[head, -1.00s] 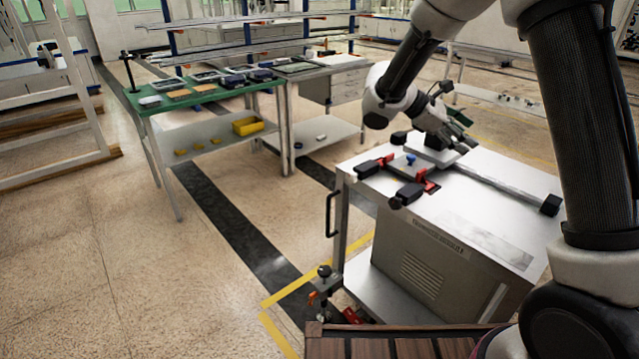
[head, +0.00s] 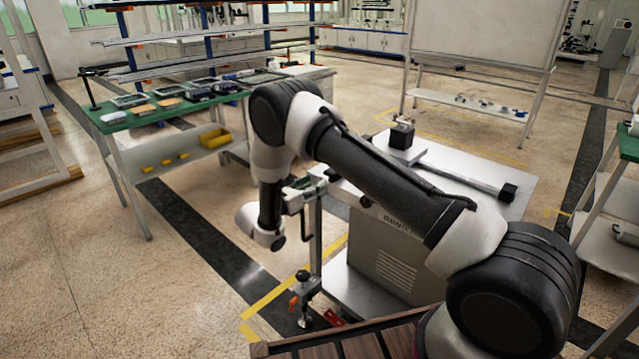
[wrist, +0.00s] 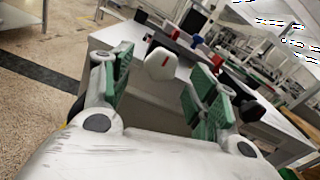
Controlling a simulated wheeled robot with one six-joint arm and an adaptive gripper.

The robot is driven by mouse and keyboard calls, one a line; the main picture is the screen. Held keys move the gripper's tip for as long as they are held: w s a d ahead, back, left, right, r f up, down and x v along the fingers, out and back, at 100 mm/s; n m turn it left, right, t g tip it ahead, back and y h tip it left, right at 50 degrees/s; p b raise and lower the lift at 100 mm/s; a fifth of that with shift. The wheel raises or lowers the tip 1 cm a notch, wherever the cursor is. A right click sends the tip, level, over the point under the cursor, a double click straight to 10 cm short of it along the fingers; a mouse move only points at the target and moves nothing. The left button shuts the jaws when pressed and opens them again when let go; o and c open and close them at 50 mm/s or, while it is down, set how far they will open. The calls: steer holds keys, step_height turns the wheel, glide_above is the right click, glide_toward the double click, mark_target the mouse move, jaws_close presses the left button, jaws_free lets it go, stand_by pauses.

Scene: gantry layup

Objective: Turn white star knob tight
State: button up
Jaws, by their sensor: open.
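The white star knob (wrist: 160,64) shows in the wrist view beyond my fingertips, at the near edge of the cart top. It appears in line with the gap between the green-padded fingers, left of its middle. My gripper (wrist: 163,80) is open, with nothing seen held between the fingers. In the head view my gripper (head: 308,188) is at the cart's left end, pointing toward it. My arm hides the white knob and most of the clamping fixture there. Whether the fingers surround the knob or stop short of it is unclear.
The metal cart (head: 470,160) carries a black block (head: 402,134) and a long bar. A green-topped table (head: 160,112) stands left. Floor between is open.

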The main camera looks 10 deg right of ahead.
steer(key=shift+x, duration=1.9)
steer(key=shift+c, duration=0.4)
steer(key=c, duration=0.9)
steer(key=shift+c, duration=0.2)
